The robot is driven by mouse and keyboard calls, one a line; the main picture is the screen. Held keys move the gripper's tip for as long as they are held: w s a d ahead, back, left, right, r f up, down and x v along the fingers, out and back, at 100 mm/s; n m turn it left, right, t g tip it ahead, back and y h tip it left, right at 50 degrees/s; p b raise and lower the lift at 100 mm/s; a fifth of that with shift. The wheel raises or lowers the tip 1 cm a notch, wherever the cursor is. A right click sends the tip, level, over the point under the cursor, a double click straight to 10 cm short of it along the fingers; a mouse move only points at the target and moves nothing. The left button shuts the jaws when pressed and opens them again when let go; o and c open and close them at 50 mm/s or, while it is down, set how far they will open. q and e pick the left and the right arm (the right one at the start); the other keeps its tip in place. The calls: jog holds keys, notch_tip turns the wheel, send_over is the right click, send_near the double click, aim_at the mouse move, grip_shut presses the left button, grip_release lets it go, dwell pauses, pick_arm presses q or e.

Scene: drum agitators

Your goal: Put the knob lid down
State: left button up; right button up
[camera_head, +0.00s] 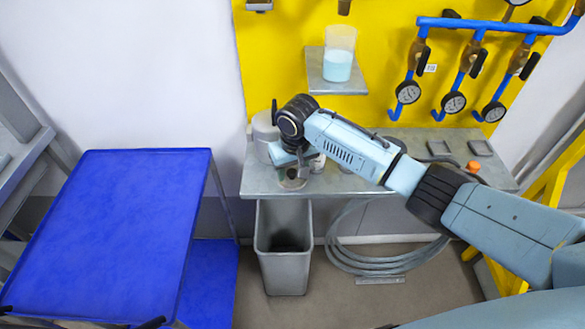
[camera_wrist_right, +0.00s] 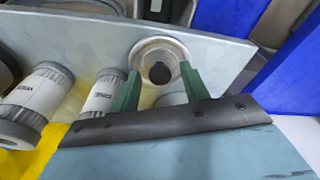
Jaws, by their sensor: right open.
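The knob lid (camera_wrist_right: 150,47) is a round pale metal disc with a dark round knob (camera_wrist_right: 160,73) at its centre. In the right wrist view it appears flat on the grey bench (camera_wrist_right: 215,55), near the bench edge. My right gripper (camera_wrist_right: 160,68) is open, with one green finger on either side of the knob; I cannot tell whether they touch it. In the head view my right gripper (camera_head: 292,178) points down at the bench's left front, and part of the lid (camera_head: 292,184) shows under it. My left gripper is out of view.
A grey canister (camera_head: 264,128) stands behind my right gripper. A grey bin (camera_head: 284,262) and coiled hose (camera_head: 350,262) are below the bench (camera_head: 345,180). A clear blue table (camera_head: 120,220) stands left.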

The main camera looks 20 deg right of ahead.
aim_at(294, 182)
notch_tip(294, 182, up, 8)
jog(key=s+p, duration=0.1)
jog(key=shift+f, duration=0.15)
dwell(0.5)
